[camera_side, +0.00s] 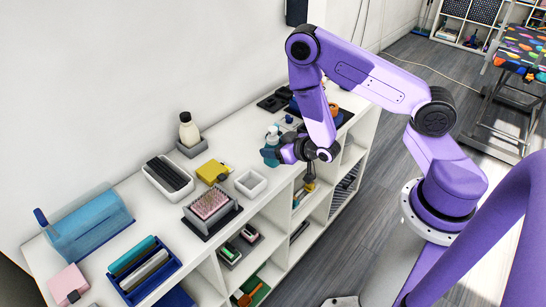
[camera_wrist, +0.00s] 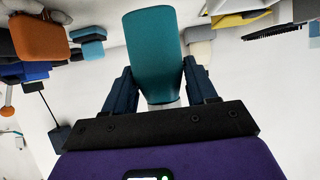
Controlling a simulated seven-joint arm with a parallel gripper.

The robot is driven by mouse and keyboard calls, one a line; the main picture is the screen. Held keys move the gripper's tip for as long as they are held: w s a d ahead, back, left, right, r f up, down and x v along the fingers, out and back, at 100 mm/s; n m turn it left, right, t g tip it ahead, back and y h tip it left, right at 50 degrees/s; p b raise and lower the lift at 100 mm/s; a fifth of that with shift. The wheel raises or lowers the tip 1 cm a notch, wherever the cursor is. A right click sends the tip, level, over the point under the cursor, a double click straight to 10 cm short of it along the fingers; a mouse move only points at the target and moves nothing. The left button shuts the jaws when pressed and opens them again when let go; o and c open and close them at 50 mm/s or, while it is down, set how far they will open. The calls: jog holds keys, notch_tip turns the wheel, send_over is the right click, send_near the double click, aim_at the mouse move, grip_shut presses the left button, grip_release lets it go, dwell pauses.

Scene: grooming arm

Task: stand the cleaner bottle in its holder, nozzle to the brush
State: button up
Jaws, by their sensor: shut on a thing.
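The teal cleaner bottle (camera_side: 272,143) is held above the white counter, with a pale top. In the wrist view the bottle's teal body (camera_wrist: 154,48) sits between both dark fingers. My gripper (camera_side: 271,154) is shut on the bottle; the fingers also show in the wrist view (camera_wrist: 158,82). An empty white square open box (camera_side: 251,184), possibly the holder, stands on the counter left of and nearer than the gripper. The brush (camera_side: 210,205), with pink bristles on a dark base, is further left. The nozzle's direction cannot be told.
A cream bottle (camera_side: 189,131) stands in a grey holder by the wall. A yellow item (camera_side: 212,172) and a white tray with a black insert (camera_side: 167,177) are near the brush. A dark tray with jars (camera_side: 335,115) is behind the gripper. Shelves lie below the counter's front edge.

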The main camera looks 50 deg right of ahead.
jog(key=shift+r, duration=1)
jog(key=a+r, duration=0.4)
jog(key=a, duration=0.6)
jog(key=shift+f, duration=4.45)
jog(key=shift+f, duration=0.3)
